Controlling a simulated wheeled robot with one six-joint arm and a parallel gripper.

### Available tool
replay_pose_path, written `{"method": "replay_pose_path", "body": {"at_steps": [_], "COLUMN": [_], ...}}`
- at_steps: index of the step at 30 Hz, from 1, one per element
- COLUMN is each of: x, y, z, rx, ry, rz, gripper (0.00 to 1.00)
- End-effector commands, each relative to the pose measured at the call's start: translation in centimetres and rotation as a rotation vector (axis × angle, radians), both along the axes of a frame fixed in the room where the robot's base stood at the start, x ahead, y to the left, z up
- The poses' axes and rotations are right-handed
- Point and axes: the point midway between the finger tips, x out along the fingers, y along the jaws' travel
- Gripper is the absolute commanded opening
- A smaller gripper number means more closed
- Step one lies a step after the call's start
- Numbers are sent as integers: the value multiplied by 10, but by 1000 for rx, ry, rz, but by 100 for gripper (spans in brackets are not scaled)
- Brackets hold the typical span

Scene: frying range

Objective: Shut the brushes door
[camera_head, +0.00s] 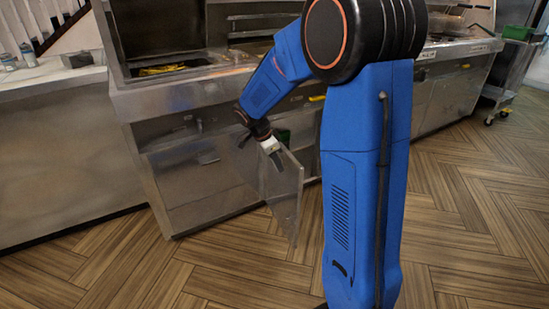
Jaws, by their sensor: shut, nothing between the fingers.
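A metal cabinet door (284,196) stands open in the head view, sticking out from the front of the steel frying range. My gripper (277,159) is at the upper part of this door, near its top edge. It is shut and holds nothing. Whether its fingertips touch the door is too small to tell. Any label on the door and most of the cabinet's inside are hidden. My blue arm covers part of the range to the right of the door.
The steel range (180,97) runs across the back, with a fryer well on top. A steel counter (50,85) stands at the left. A wheeled cart (503,85) stands at the far right. The wood floor (215,270) in front of the door is clear.

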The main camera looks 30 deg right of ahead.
Motion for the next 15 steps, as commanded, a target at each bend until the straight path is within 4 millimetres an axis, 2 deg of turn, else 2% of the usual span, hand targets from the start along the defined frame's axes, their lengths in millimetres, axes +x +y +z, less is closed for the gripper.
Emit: {"method": "replay_pose_path", "body": {"at_steps": [5,9,15], "x": [-2,-3,-4], "y": [-12,-32,-47], "z": [-30,-26,-26], "rx": [1,0,0], "ry": [3,0,1], "rz": [0,-2,0], "gripper": [0,0,0]}}
